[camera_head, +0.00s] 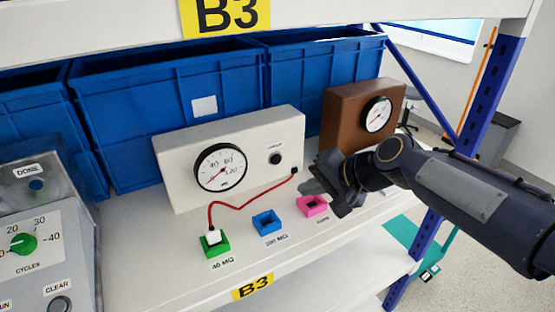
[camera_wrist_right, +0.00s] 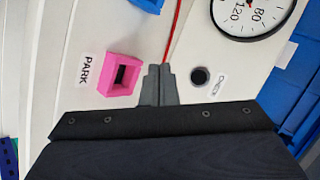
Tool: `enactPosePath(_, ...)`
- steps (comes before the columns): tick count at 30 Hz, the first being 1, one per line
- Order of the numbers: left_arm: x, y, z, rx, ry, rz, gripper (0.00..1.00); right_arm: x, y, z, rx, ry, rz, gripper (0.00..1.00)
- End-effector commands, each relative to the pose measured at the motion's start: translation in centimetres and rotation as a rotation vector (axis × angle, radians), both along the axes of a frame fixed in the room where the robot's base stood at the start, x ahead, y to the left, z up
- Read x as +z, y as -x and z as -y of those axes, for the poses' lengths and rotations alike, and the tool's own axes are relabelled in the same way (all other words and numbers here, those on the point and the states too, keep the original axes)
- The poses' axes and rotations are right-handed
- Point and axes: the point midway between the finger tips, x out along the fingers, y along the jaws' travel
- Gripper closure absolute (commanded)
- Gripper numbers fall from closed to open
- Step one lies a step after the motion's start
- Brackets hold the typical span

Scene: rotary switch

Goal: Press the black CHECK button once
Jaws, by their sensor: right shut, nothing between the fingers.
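The black CHECK button (camera_head: 275,158) sits on the front of a white box (camera_head: 178,172), right of its round gauge (camera_head: 221,168). In the right wrist view the button (camera_wrist_right: 200,76) shows just right of my fingertips, with its label partly readable beside it. My right gripper (camera_head: 308,187) is shut and empty, below and to the right of the button, near the pink PARK socket. In the wrist view its closed fingertips (camera_wrist_right: 158,72) lie between the pink socket (camera_wrist_right: 122,75) and the button. They look apart from the button. My left gripper is not in view.
A red cable (camera_head: 245,205) runs from the box to a white plug in the green socket (camera_head: 214,245). A blue socket (camera_head: 267,222) and the pink socket (camera_head: 313,205) stand on the shelf. A brown gauge box (camera_head: 345,112) is at right; blue bins (camera_head: 165,100) stand behind.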

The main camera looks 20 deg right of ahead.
Motion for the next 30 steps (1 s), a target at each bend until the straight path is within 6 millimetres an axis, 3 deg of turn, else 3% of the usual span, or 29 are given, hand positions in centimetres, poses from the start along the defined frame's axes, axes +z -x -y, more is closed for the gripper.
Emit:
enactPosePath(18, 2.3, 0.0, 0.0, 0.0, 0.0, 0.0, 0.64, 0.1, -7.2, -1.0, 0.001, 0.0, -0.002, 1.0)
enactPosePath(30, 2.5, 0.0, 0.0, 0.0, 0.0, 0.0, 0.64, 0.0, -8.6, -1.2, 0.001, 0.001, 0.0, 1.0)
